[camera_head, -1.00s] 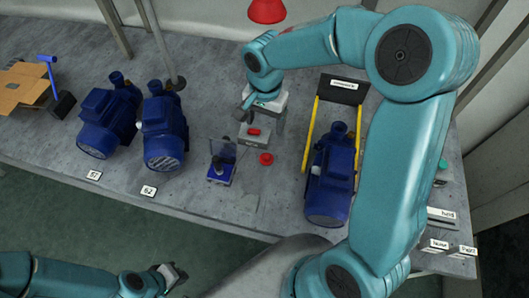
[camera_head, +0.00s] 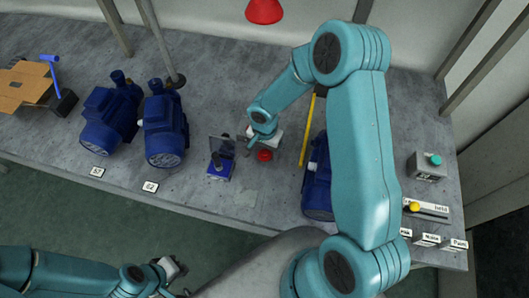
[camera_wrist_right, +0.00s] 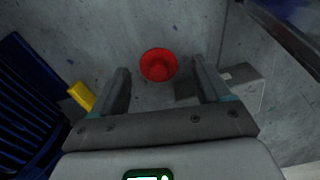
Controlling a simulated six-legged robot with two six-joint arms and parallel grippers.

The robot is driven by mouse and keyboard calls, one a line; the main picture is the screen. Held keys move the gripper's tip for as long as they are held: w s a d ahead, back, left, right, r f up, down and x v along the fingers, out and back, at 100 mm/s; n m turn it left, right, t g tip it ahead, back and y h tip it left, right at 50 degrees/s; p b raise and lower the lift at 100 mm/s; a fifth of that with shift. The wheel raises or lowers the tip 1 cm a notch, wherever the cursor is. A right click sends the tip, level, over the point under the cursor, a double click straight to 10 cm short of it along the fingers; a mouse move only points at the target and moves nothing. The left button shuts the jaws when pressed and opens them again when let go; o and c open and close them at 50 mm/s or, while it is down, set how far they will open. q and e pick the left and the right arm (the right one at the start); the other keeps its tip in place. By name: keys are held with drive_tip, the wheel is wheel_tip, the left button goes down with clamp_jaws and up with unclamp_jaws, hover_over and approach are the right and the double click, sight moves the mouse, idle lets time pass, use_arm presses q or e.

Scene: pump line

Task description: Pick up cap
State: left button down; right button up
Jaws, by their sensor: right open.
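A small round red cap (camera_head: 264,155) lies on the grey table between a small blue device and a blue pump. In the right wrist view the cap (camera_wrist_right: 158,65) is dished and sits ahead of my two fingertips, between their lines. My right gripper (camera_head: 260,143) is over the table just behind the cap and partly covers the view around it. In its wrist view the right gripper (camera_wrist_right: 160,78) is open, with nothing between its fingers. My left gripper (camera_head: 174,268) is low at the front left, away from the table; its jaws are too small to read.
The blue device (camera_head: 219,170) with a clear plate stands left of the cap. A blue pump (camera_head: 317,190) and yellow rail (camera_head: 308,127) are right of it. A grey block (camera_wrist_right: 242,85) is close beside my right finger. Two blue pumps (camera_head: 108,118) (camera_head: 164,135) stand further left.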

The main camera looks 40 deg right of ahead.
drive_tip(key=shift+s, duration=0.2)
drive_tip(key=shift+w+f, duration=0.15)
drive_tip(key=shift+w, duration=0.05)
drive_tip(key=c, duration=1.1)
drive_tip(key=shift+s, duration=0.15)
drive_tip(key=shift+c, duration=0.6)
drive_tip(key=shift+r, duration=0.2)
